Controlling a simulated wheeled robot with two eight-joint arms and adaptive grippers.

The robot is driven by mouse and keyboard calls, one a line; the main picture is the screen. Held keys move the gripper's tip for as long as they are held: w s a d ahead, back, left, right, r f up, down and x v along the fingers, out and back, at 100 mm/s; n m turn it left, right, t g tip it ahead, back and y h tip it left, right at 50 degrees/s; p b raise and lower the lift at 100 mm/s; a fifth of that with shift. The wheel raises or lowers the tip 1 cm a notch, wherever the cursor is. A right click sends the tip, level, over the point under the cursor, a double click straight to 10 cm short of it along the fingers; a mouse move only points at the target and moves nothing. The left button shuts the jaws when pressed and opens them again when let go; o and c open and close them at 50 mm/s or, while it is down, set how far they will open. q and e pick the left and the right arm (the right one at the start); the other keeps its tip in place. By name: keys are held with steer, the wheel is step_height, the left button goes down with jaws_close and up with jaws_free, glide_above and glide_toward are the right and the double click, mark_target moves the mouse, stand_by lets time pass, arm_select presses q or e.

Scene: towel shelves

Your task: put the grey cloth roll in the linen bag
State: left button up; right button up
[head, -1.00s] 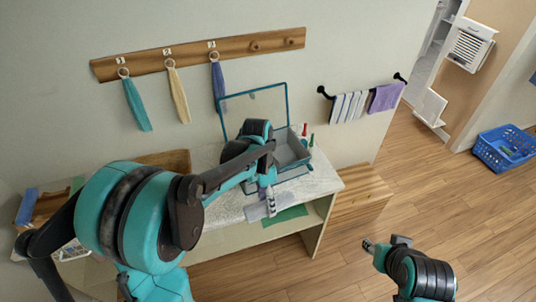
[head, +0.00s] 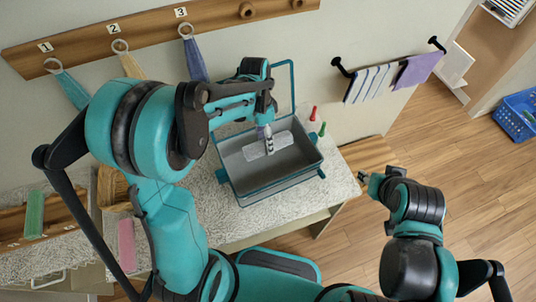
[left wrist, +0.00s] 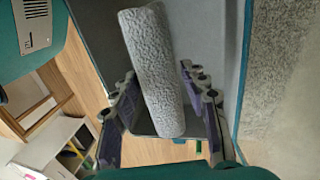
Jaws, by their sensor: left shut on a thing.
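The grey cloth roll (head: 282,141) is fuzzy and light grey. It lies crosswise in my left gripper (head: 267,138), inside the outline of the open linen bag. The left wrist view shows the roll (left wrist: 152,65) between the purple pads of the left gripper (left wrist: 163,118), which is shut on it. The linen bag (head: 262,195) is a grey-lined box with a teal rim and a raised teal frame at the back. How far the roll is above its floor is hard to tell. My right gripper (head: 372,182) is away to the right, its jaws too small to judge.
The bag stands on a pale speckled top (head: 345,185). Red and green bottles (head: 314,115) stand close to its right. Coloured cloths hang from a numbered peg board (head: 90,40) on the wall. Striped and purple towels hang on a rail (head: 390,75). A blue basket (head: 518,115) is on the floor.

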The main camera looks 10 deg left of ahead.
arm_select(q)
step_height(320, 180, down, 10)
steer(key=b, duration=0.2)
steer(key=shift+w+f+b, duration=0.1)
steer(key=shift+f+b, duration=0.15)
steer(key=shift+b, duration=0.15)
steer(key=shift+f, duration=0.15)
steer(key=o, duration=1.2)
steer(key=shift+c, duration=0.2)
